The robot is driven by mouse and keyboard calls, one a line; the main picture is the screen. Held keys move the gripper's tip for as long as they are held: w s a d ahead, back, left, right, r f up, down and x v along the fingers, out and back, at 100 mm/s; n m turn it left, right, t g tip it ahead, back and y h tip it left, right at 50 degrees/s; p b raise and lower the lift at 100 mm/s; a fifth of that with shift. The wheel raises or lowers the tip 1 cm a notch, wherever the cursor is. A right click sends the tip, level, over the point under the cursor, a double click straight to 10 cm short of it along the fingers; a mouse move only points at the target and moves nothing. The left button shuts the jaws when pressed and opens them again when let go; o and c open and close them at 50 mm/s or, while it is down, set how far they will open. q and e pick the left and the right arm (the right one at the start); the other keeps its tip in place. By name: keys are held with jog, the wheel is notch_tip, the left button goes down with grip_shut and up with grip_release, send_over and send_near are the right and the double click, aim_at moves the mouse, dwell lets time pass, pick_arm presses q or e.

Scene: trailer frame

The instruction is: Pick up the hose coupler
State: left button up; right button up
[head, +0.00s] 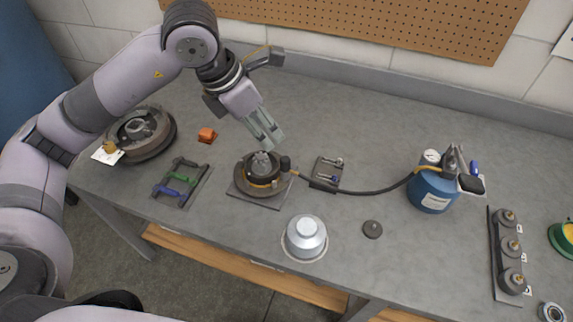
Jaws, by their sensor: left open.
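The hose coupler (286,164) is a small dark piece at the left end of a black hose (355,193). It sits against the right side of a round hub (262,174) on a dark square plate; I cannot tell whether it is attached. The hose runs right to a blue canister (431,190) with a gauge and handle. My left gripper (271,143) comes down from the upper left. Its pale fingers are open and empty, above and slightly left of the coupler, pointing down at the hub. My right gripper is not in view.
The back bench is clear.

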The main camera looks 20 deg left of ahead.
aim_at(284, 159)
pick_arm(q)
jog(key=p+x, duration=0.2)
jog(key=x, duration=0.8)
jog(key=shift+d+f, duration=0.15)
jog(key=shift+d, duration=0.05)
jog(key=p+x, duration=0.1)
jog(key=x, duration=0.2)
jog(key=p+x, duration=0.1)
jog(key=shift+w+a+f+p, duration=0.25)
jog(key=shift+f+p, duration=0.1)
jog(key=shift+f, duration=0.05)
jog(key=shift+w+d+f, duration=0.1)
jog(key=shift+f, duration=0.25)
jog(key=shift+c, duration=0.3)
grip_shut()
